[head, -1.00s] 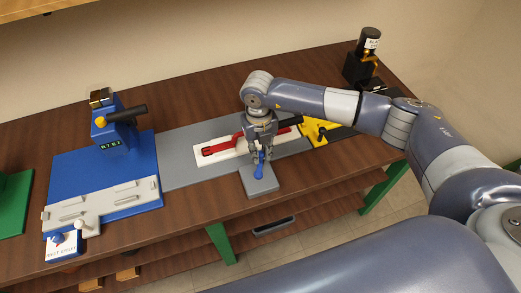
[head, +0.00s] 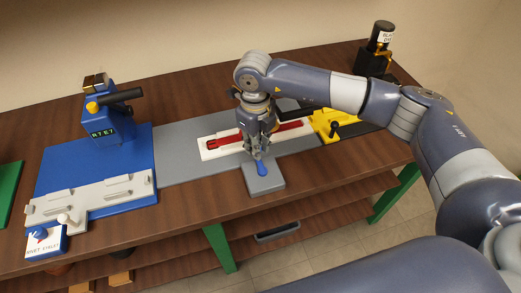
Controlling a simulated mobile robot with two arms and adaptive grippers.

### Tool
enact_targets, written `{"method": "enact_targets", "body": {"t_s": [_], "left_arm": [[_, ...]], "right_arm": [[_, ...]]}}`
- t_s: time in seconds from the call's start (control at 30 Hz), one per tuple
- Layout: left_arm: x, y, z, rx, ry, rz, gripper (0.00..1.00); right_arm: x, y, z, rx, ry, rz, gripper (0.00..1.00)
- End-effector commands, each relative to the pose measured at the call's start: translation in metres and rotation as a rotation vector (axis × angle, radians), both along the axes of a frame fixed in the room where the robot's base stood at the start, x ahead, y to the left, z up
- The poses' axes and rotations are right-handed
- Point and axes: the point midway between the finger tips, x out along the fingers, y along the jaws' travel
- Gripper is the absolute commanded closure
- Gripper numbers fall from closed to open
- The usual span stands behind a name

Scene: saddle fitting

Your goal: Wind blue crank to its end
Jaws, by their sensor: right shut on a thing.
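The blue crank (head: 261,168) stands on a small grey block at the front of the grey plate. My right gripper (head: 257,154) comes down from above and is shut on the blue crank. Its fingers hide the upper part of the crank. My left gripper is not in the head view.
A red bar (head: 225,140) lies on a white strip behind the gripper. A blue station (head: 110,165) with a display is at left, a yellow fixture (head: 333,124) at right, a black bottle (head: 381,36) at back right. The bare table front (head: 200,199) is clear.

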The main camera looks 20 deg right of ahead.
Motion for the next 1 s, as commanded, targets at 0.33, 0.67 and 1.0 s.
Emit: {"method": "enact_targets", "body": {"t_s": [0.33, 0.67, 1.0], "left_arm": [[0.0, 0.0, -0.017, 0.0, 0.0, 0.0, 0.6], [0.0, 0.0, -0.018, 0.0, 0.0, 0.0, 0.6], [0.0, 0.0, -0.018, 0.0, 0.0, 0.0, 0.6]], "right_arm": [[0.0, 0.008, 0.001, 0.007, -0.005, 0.114, 1.0], [0.0, 0.008, 0.002, 0.008, -0.005, 0.125, 1.0], [-0.001, 0.007, 0.001, 0.006, -0.003, 0.123, 0.6]]}}
